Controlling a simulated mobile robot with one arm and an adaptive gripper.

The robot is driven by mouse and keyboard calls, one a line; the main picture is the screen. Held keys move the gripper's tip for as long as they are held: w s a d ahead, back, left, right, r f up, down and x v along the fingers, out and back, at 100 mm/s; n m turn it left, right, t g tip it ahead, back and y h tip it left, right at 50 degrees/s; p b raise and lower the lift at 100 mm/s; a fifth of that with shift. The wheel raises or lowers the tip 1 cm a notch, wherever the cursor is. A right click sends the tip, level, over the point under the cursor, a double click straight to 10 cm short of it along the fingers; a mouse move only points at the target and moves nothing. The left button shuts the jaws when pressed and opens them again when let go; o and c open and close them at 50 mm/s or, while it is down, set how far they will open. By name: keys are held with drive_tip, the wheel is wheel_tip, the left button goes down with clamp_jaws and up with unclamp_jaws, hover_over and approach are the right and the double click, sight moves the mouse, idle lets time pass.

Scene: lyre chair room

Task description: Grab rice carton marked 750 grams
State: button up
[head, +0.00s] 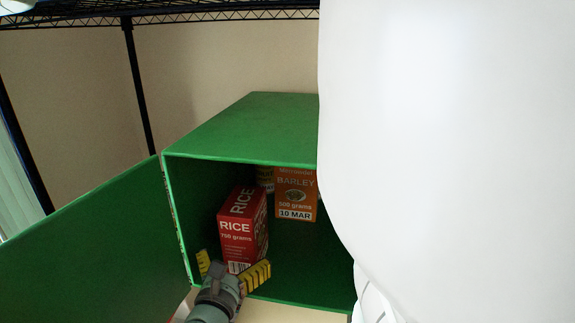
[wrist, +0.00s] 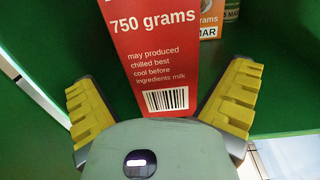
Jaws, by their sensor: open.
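The red rice carton (head: 237,230) marked 750 grams stands upright inside the green cabinet, near its front left. In the wrist view the carton's front face (wrist: 155,45) fills the upper middle, with its barcode low down. My gripper (head: 236,273) is at the cabinet's opening, low in front of the carton. In the wrist view my gripper's yellow padded fingers (wrist: 160,105) are spread wide, one on each side of the carton's lower part. It is open and holds nothing. I cannot tell whether either finger touches the carton.
An orange barley carton (head: 295,193) marked 500 grams stands behind and to the right, with another package (head: 265,178) partly hidden beside it. The green cabinet (head: 230,134) has its door (head: 95,250) swung open to the left. A white shape of mine hides the right side.

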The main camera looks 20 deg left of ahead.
drive_tip(key=shift+p+x, duration=1.1)
drive_tip(key=shift+x, duration=0.45)
drive_tip(key=shift+w+d, duration=0.1)
drive_tip(key=shift+w, duration=0.4)
drive_tip(key=shift+s, duration=0.1)
drive_tip(key=c, duration=1.2)
drive_tip(key=shift+o, duration=0.2)
drive_tip(key=shift+r, duration=0.1)
